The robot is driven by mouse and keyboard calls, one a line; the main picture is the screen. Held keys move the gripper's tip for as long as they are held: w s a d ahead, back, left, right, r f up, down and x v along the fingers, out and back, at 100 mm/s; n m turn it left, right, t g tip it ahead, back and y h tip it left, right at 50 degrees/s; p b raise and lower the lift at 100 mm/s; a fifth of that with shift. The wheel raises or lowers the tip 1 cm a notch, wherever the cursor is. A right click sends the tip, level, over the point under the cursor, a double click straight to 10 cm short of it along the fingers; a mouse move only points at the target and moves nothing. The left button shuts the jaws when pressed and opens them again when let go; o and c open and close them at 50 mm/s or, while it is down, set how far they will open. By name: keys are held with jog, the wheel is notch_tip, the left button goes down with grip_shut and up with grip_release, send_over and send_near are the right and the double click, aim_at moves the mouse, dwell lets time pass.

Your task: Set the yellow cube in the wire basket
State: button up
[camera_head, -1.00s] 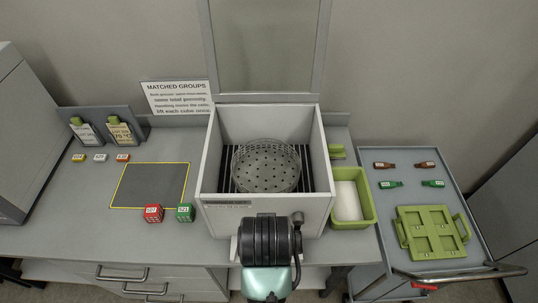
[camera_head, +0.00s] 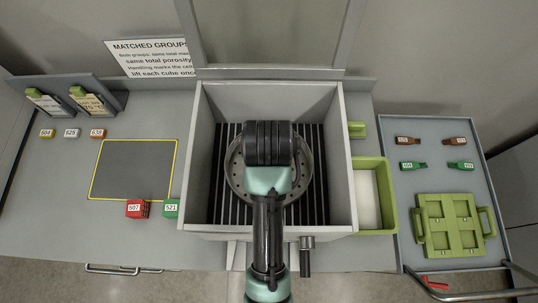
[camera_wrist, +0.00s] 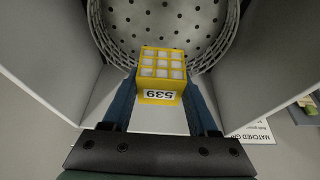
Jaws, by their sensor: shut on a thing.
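The wire basket (camera_wrist: 135,22), round with a perforated floor, lies just past the cube in that view. In the head view the basket (camera_head: 236,190) sits on the slatted floor of an open box, and my arm and wrist cover most of it. The cube and fingertips are hidden in the head view. I cannot tell whether the cube touches the basket.
The grey box (camera_head: 204,150) has tall walls around the basket and a raised lid (camera_head: 265,35) behind. A red cube (camera_head: 137,208) and a green cube (camera_head: 171,207) stand to its left by a yellow-edged mat (camera_head: 133,170). A green bin (camera_head: 370,165) stands right.

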jog(key=f, duration=0.2)
jog(key=f+p, duration=0.1)
jog(key=f, duration=0.5)
jog(key=shift+s+f+p, duration=0.15)
jog(key=shift+s+p, duration=0.15)
jog(key=shift+p, duration=0.05)
jog(key=shift+w+f, duration=0.15)
jog(key=shift+f, duration=0.4)
jog(key=o, duration=1.3)
jog(key=shift+f, duration=0.1)
jog(key=shift+o, duration=0.2)
jog(key=b+v, duration=0.1)
jog(key=v, duration=1.1)
